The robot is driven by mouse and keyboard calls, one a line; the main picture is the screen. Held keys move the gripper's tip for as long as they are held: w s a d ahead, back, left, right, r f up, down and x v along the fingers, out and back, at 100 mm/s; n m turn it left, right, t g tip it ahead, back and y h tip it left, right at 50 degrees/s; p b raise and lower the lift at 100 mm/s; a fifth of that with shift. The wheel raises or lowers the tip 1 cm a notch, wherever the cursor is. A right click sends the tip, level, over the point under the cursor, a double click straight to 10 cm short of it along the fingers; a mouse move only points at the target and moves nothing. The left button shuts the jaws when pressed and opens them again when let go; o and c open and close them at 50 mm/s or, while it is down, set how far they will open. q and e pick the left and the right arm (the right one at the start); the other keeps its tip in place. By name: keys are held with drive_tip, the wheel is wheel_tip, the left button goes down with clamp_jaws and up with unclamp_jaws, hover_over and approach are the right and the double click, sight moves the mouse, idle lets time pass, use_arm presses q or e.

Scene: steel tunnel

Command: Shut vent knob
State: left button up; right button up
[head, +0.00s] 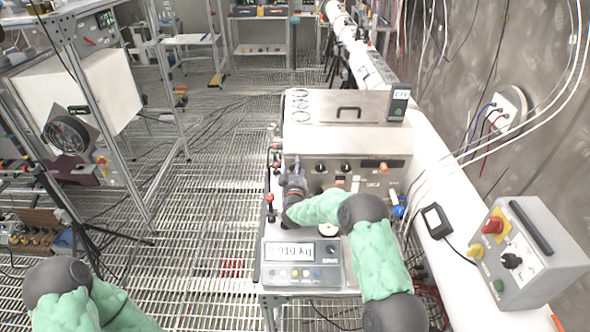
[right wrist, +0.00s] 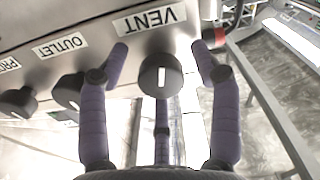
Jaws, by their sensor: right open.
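The vent knob (right wrist: 160,76) is a round black knob with a white line, on the metal panel beside the upside-down VENT label (right wrist: 150,19). In the right wrist view its line runs upright in the picture. My right gripper (right wrist: 159,52) is open, with one purple finger on each side of the knob and visible gaps between. In the head view my right gripper (head: 291,170) is at the left end of the front panel of the metal box (head: 350,150), and it hides the knob there. Only the arm of my left side shows, at the lower left; its gripper is out of view.
The outlet knob (right wrist: 68,91) is close beside one finger, with another knob (right wrist: 17,102) beyond it. A scale (head: 301,264) lies on the cart in front of the box. A grey control box (head: 525,250) with a red knob stands at the right.

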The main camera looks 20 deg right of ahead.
drive_tip(key=c, duration=1.1)
drive_tip(key=shift+f, duration=0.1)
drive_tip(key=shift+c, duration=0.2)
